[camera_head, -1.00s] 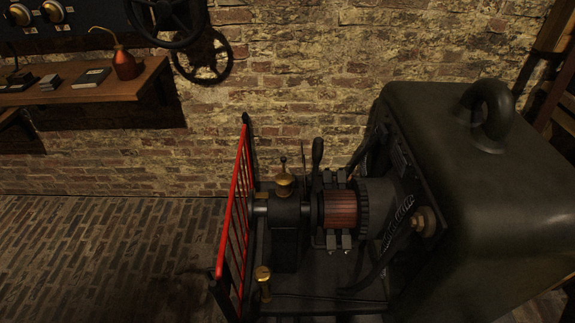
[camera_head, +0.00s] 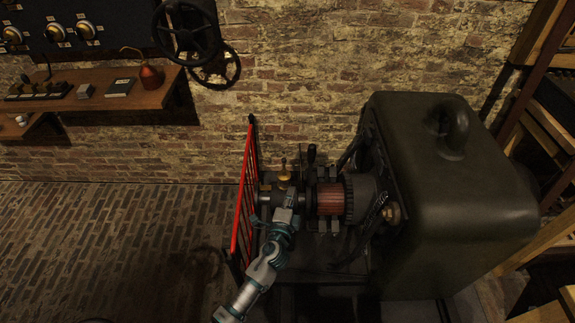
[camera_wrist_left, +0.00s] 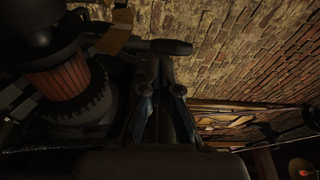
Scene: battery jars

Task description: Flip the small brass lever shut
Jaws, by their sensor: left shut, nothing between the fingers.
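The oil cup (camera_head: 284,178) is a small brass piece on the near bearing of the machine, beside the red railing. The small brass lever (camera_head: 284,163) stands upright on its top. My left gripper (camera_head: 290,192) is over the bearing, just below the cup in the head view; I cannot tell whether it touches the cup. Its shut, empty fingers also show in the left wrist view (camera_wrist_left: 162,75), with a dark handle (camera_wrist_left: 172,47) beyond them. I cannot make out the brass lever in the wrist view. My right gripper is not in view.
A red railing (camera_head: 244,190) stands left of the bearing. The copper commutator (camera_head: 330,199) and the large dark housing (camera_head: 440,190) are to the right. The brick wall (camera_head: 330,70) is behind. The floor (camera_head: 110,240) at left is clear.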

